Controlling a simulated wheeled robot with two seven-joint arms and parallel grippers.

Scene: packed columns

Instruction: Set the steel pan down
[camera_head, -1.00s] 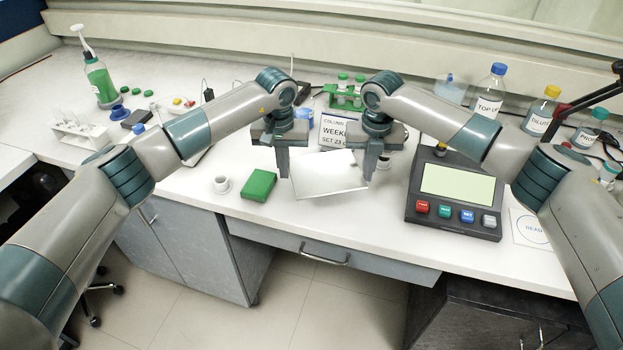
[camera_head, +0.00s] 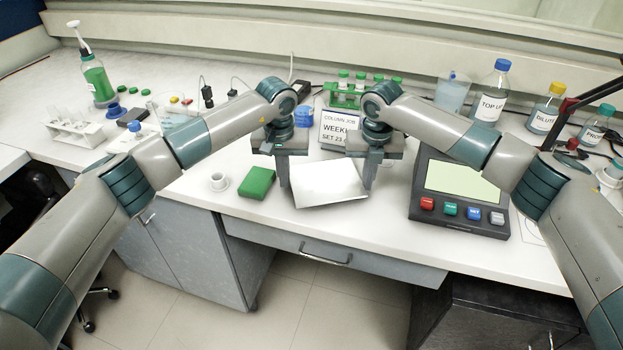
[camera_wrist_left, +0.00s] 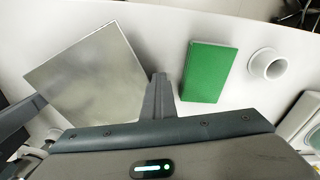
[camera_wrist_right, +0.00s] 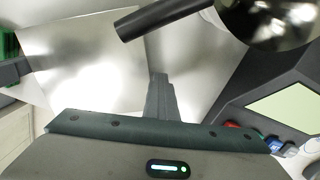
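The steel pan (camera_head: 328,185) is a flat, shiny, square sheet near the front of the white bench. It lies between my two grippers and looks nearly level. My left gripper (camera_head: 284,182) is at its left edge, its fingers together in the left wrist view (camera_wrist_left: 162,82). My right gripper (camera_head: 368,182) is at its right edge, its fingers together in the right wrist view (camera_wrist_right: 158,82). The pan shows in the left wrist view (camera_wrist_left: 90,75) and in the right wrist view (camera_wrist_right: 85,60). I cannot tell whether its underside touches the bench.
A green box (camera_head: 257,183) and a white cup (camera_head: 218,181) stand to the left. A console (camera_head: 460,195) with coloured buttons is close on the right. A sign (camera_head: 335,130) and a green tube rack (camera_head: 345,97) stand behind. A dark glossy object (camera_wrist_right: 265,20) is near my right wrist.

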